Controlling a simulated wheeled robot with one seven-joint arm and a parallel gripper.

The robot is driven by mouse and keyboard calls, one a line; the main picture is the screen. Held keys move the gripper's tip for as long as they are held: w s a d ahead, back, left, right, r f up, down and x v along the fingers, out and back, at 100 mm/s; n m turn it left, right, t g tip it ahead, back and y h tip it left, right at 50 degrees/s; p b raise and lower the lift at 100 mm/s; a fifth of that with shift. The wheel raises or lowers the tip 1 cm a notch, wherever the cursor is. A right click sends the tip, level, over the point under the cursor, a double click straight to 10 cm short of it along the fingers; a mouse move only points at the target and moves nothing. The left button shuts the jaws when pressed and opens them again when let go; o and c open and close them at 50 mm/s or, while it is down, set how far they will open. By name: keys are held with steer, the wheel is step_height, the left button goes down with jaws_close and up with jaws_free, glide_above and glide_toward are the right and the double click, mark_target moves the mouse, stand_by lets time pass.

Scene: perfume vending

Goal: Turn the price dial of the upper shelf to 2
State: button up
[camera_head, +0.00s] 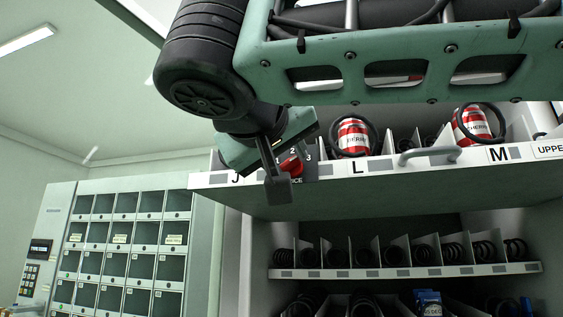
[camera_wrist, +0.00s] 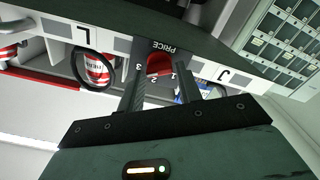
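The red price dial (camera_head: 291,165) sits on a dark plate on the front rail of the upper shelf (camera_head: 225,180), between labels J and L. In the head view, my gripper (camera_head: 275,178) partly covers the dial and plate; 2 and 3 show. In the wrist view, the dial (camera_wrist: 160,64) lies between my fingertips (camera_wrist: 159,72), one on each side. The fingers look spread, with small gaps beside the dial; firm contact is not visible. The numbers 3, 2 and 1 and the word PRICE show upside down around it. I cannot tell which number the dial points to.
Red cans (camera_head: 353,136) stand in spiral slots on the upper shelf. A grey handle (camera_head: 430,154) sticks out of its rail, right of L. A lower shelf (camera_head: 400,271) with black spirals is beneath. A locker cabinet (camera_head: 125,235) stands at the left.

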steer(key=c, duration=0.5)
steer(key=shift+n, duration=0.3)
steer(key=n, duration=0.5)
steer(key=shift+n+p, duration=0.3)
steer(key=shift+p, duration=0.05)
steer(key=n+p, duration=0.2)
steer(key=n, duration=0.3)
steer(key=shift+a+f, duration=0.1)
steer(key=shift+f, duration=0.05)
steer(key=shift+n, duration=0.4)
steer(key=o, duration=1)
